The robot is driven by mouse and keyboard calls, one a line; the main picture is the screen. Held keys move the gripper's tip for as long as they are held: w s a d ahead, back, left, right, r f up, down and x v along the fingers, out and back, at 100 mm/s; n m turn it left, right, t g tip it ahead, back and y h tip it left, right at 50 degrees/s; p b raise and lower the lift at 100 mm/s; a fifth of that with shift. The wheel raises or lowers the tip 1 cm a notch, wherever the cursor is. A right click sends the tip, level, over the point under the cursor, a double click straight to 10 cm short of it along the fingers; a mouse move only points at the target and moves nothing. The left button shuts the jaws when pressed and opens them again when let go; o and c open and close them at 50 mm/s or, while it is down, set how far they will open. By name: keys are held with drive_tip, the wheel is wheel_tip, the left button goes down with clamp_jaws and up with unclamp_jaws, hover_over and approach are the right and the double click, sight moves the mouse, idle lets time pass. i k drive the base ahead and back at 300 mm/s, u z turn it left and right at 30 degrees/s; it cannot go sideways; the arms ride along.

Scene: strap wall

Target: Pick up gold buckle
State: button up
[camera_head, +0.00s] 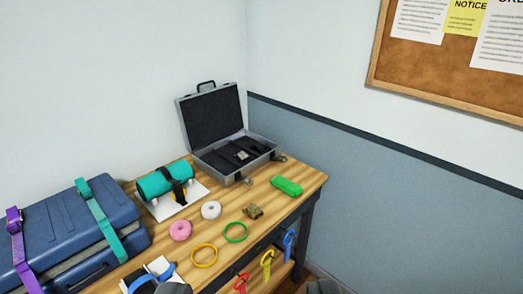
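A small gold-brown piece that looks like the gold buckle (253,211) lies on the wooden table (305,181), toward its right front edge. It is between a green ring and a green block, touching neither. My gripper (248,289) shows only as two dark grey fingertips at the bottom edge, set wide apart.
Near the buckle are a green block (286,185), green ring (235,232), white roll (211,209), pink roll (180,230) and yellow ring (204,255). An open case (209,161) stands behind; a blue suitcase (60,235) is left. Coloured straps (267,263) hang at the front edge.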

sight(254, 212)
drive_tip(key=z, duration=0.05)
drive_tip(key=k, duration=0.3)
drive_tip(key=z, duration=0.7)
drive_tip(key=i, duration=1.05)
drive_tip(key=u, duration=0.6)
drive_tip(key=i, duration=0.5)
drive_tip(key=u, duration=0.45)
